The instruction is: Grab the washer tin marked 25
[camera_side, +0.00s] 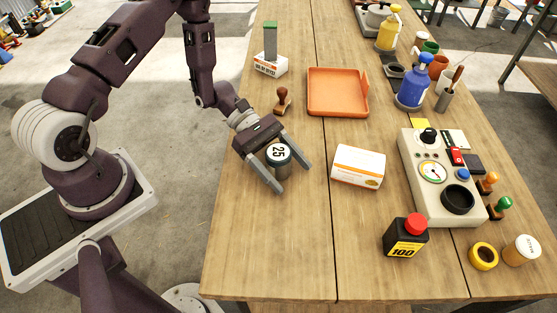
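The washer tin (279,160) is a small dark grey cylinder with a white top marked 25. It stands upright on the wooden table, left of the middle in the side view. My gripper (279,174) is low over the table with its two grey fingers apart, one on each side of the tin. The tin is between the fingers. I cannot tell whether either finger touches it.
A white and orange box (358,167) lies to the right of the tin. A black bottle marked 100 (406,237) stands at front right, near a control panel (408,159). A stamp (282,101) and an orange tray (338,112) are behind. The table's front left is clear.

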